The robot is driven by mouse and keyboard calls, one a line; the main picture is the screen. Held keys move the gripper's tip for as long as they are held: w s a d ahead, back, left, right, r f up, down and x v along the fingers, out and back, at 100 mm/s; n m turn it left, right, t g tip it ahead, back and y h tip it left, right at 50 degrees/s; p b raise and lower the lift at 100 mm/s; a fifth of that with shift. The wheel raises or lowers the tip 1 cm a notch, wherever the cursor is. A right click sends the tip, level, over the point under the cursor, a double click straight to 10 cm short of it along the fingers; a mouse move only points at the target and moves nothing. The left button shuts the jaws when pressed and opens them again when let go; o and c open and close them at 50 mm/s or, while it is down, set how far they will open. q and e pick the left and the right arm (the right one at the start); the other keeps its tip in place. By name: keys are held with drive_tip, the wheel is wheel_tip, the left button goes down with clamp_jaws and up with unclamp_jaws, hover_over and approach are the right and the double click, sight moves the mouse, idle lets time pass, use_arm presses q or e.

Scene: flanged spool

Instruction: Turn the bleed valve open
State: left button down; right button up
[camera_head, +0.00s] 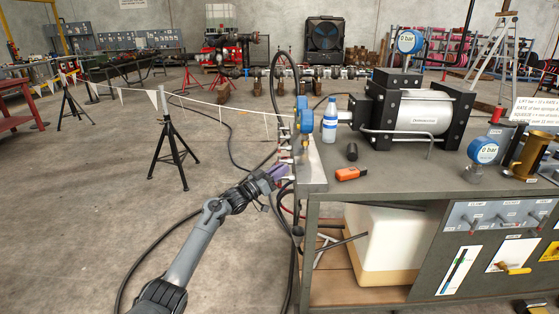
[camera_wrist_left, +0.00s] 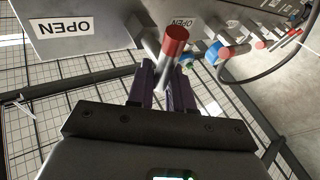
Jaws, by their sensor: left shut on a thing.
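My left gripper (camera_head: 277,172) is at the left end of the steel bench, beside the row of valves on its side panel. In the left wrist view its purple fingers (camera_wrist_left: 164,90) are shut on a silver valve handle with a red end (camera_wrist_left: 175,40). The handle sticks out from the grey panel (camera_wrist_left: 110,35) and passes between the fingers. Upside-down OPEN labels (camera_wrist_left: 63,25) are on the panel. No label in view reads bleed, so I cannot tell from lettering which valve this is. In the head view the handle is hidden by the gripper. My right gripper is not in view.
More red-ended and blue fittings (camera_wrist_left: 225,52) line the panel close by. Black hoses (camera_head: 290,235) hang beside the bench. On the bench top (camera_head: 400,175) stand a bottle (camera_head: 330,120), a pump (camera_head: 415,112) and a gauge (camera_head: 483,152). The floor at left is mostly clear.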

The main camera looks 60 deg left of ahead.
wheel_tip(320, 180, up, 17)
drive_tip(key=p, duration=1.5)
use_arm(q)
drive_tip(key=f+n+g+h+b, duration=0.1)
drive_tip(key=n+g+b, duration=0.2)
drive_tip(key=a+f+n+g+h+b, duration=0.1)
drive_tip(key=n+g+b, duration=0.2)
drive_tip(key=n, duration=0.1)
drive_tip(key=w+a+n+g+h+b, duration=0.1)
drive_tip(key=n+g+b, duration=0.2)
drive_tip(key=n, duration=0.1)
drive_tip(key=shift+f, duration=0.4)
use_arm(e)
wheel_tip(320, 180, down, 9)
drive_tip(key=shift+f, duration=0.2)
use_arm(q)
drive_tip(key=shift+d, duration=0.1)
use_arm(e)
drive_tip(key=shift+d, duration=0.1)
use_arm(q)
drive_tip(key=c, duration=1.1)
unclamp_jaws()
